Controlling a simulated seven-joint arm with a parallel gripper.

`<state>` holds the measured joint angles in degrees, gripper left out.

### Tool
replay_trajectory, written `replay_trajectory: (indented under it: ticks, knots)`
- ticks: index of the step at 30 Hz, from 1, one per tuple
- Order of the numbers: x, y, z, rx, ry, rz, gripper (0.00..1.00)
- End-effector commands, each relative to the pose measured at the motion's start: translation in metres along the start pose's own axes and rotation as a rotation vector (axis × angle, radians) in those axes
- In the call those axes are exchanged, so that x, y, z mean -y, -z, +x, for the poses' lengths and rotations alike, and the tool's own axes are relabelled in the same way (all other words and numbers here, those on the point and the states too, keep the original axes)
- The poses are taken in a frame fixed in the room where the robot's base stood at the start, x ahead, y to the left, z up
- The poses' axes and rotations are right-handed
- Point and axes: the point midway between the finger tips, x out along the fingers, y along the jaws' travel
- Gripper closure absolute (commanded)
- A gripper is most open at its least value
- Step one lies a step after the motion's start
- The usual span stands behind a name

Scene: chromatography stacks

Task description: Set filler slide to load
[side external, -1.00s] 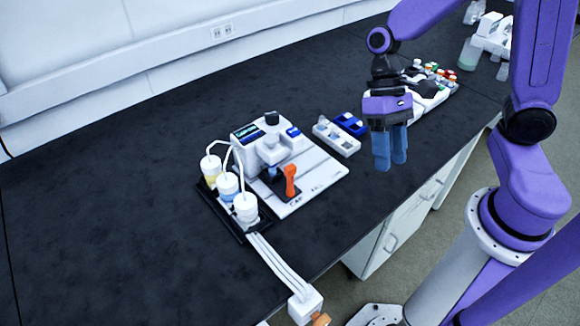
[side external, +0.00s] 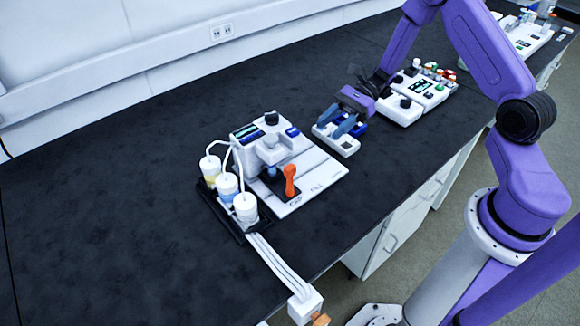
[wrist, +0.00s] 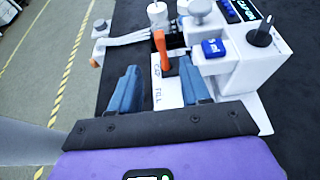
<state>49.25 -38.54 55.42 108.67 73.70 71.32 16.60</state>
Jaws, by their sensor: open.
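The filler (side external: 262,158) is a white station on the bench with a pale base plate. An orange handle (side external: 290,178) stands upright in a dark slot on it. In the wrist view the orange handle (wrist: 161,45) rises at the end of a white strip lettered "CAP" and "FILL" (wrist: 158,88). No "load" mark is legible. My gripper (side external: 331,127) is open and empty, to the right of the filler and above a small white tray, its blue fingers angled toward the filler. In the wrist view the handle appears between the fingertips (wrist: 160,72), beyond them and apart.
Three white-capped bottles (side external: 227,184) with tubes stand at the filler's left. A black knob (side external: 271,118) and blue button (side external: 292,132) top it. The white tray (side external: 341,142) lies under my gripper. Another white instrument (side external: 402,108) is behind. The left bench is clear.

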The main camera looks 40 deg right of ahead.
Motion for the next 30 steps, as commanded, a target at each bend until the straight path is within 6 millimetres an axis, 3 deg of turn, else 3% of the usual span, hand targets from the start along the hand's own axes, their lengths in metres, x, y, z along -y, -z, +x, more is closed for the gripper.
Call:
replay_trajectory:
  ticks: [18, 24, 30]
  knots:
    - [-0.002, 0.0, 0.116, -0.002, -0.008, -0.002, 0.53]
    - [-0.002, 0.0, 0.143, -0.003, -0.007, -0.004, 0.53]
    - [-0.002, 0.0, 0.155, -0.002, -0.005, -0.003, 0.53]
